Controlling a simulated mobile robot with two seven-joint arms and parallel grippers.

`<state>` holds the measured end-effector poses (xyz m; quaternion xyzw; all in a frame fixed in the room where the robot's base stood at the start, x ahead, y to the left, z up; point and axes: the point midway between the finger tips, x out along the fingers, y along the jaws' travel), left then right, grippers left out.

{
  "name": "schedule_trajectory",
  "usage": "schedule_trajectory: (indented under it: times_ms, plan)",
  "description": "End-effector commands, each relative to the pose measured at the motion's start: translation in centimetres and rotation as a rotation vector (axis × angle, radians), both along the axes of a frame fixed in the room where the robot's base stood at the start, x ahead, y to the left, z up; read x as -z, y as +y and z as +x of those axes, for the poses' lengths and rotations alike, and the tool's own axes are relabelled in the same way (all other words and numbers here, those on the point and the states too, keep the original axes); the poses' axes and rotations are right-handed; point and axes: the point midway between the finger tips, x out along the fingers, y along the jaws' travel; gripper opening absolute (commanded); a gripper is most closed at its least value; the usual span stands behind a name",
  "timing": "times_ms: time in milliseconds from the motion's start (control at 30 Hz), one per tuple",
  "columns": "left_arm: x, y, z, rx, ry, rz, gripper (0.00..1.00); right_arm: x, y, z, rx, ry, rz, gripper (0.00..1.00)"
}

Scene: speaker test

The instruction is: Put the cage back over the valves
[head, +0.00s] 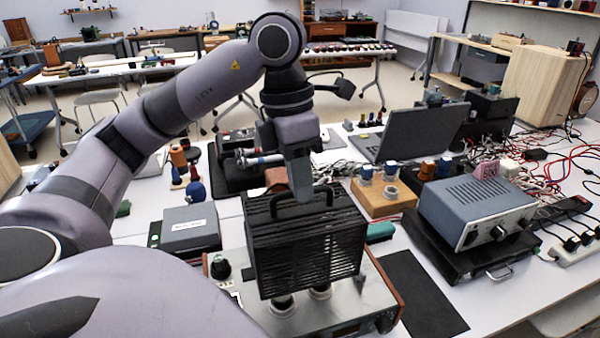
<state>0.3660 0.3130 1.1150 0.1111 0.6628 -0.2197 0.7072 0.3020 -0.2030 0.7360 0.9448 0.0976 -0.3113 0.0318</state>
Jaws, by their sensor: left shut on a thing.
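The cage (308,252) is a black slatted box with a handle on top, in the middle of the head view. My left gripper (302,188) points down and is shut on the cage's handle. The cage is over the amplifier (352,312), a silver chassis with wooden side panels. The lower parts of two valves (282,304) (320,291) show under the cage's front edge, so the cage appears raised off the chassis there. The upper parts of the valves are hidden by the cage. My right gripper is not in view.
A dark knob-like part (220,266) stands left of the cage. A grey box (190,228) lies farther left. A grey instrument (478,208) on a black case, a wooden block with jars (385,203) and a laptop (412,132) are to the right. A black mat (422,295) lies bare at front right.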

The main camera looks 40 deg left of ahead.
Motion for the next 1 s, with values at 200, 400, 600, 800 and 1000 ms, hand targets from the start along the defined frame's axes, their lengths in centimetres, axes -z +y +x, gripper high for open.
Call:
schedule_trajectory:
  times_ms: [200, 400, 600, 800, 1000]
  plan:
    - [2.2, 0.0, 0.0, 0.000, -0.001, 0.000, 0.00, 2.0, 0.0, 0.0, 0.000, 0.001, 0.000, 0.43]
    - [3.8, 0.0, 0.0, 0.000, 0.000, 0.001, 0.00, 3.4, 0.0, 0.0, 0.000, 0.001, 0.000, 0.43]
    - [5.3, 0.0, 0.0, 0.000, 0.000, 0.001, 0.00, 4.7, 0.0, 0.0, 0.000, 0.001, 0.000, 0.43]
    - [6.9, 0.0, 0.0, 0.000, -0.001, 0.000, 0.00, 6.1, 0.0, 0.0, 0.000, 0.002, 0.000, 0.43]
    - [8.5, 0.0, 0.0, 0.000, -0.001, 0.000, 0.00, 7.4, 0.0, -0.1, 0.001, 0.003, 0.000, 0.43]
